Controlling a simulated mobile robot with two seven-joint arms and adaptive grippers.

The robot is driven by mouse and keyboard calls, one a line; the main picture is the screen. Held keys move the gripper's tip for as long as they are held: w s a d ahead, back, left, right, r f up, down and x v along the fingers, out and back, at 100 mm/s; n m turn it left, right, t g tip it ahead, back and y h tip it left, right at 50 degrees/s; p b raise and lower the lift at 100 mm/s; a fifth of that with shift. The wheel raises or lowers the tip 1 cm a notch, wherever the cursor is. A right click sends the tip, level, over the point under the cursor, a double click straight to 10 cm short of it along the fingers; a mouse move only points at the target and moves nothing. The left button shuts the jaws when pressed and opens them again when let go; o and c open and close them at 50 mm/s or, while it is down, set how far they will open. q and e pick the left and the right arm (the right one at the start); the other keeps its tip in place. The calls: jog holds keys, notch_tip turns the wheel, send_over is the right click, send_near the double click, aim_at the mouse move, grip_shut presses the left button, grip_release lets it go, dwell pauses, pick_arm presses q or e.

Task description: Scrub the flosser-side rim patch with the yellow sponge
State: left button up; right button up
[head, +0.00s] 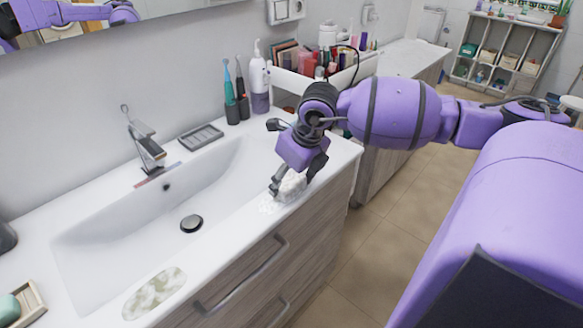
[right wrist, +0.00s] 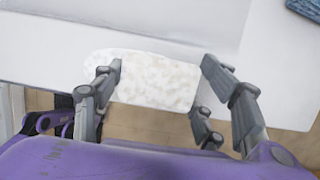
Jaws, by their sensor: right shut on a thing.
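My right gripper (head: 283,190) is over the front rim at the right end of the sink, its fingers pointing down. It is shut on a pale, mottled white block, the sponge (head: 293,186), which looks foam-covered rather than plainly yellow. The sponge (right wrist: 150,83) also shows between the fingers (right wrist: 160,90) in the right wrist view, over the white rim. Whatever is under the sponge is hidden. My left gripper is not in view.
A greenish-white mottled patch (head: 153,293) lies on the near-left front rim. The faucet (head: 146,140), soap dish (head: 201,136), toothbrushes (head: 236,92) and pump bottle (head: 259,78) stand along the back. A cart (head: 350,72) of cosmetics is behind my arm. The basin (head: 130,225) is empty.

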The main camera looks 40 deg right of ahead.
jog(key=shift+s+a+b, duration=0.15)
jog(key=shift+a+b, duration=0.2)
jog(key=shift+a, duration=1.2)
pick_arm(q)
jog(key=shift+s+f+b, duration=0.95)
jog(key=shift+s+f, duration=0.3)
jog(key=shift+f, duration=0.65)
pick_arm(e)
jog(key=shift+s+a, duration=0.15)
jog(key=shift+a, duration=2.2)
jog(key=shift+w+d+p, duration=0.2)
jog(key=shift+d+p, duration=0.6)
jog(key=shift+d, duration=2.7)
jog(key=shift+w+d+f+p, duration=0.15)
jog(key=shift+d+p, duration=0.15)
jog(key=shift+d, duration=1.05)
jog(key=shift+r+p, duration=1.25)
jog(key=shift+r, duration=2.35)
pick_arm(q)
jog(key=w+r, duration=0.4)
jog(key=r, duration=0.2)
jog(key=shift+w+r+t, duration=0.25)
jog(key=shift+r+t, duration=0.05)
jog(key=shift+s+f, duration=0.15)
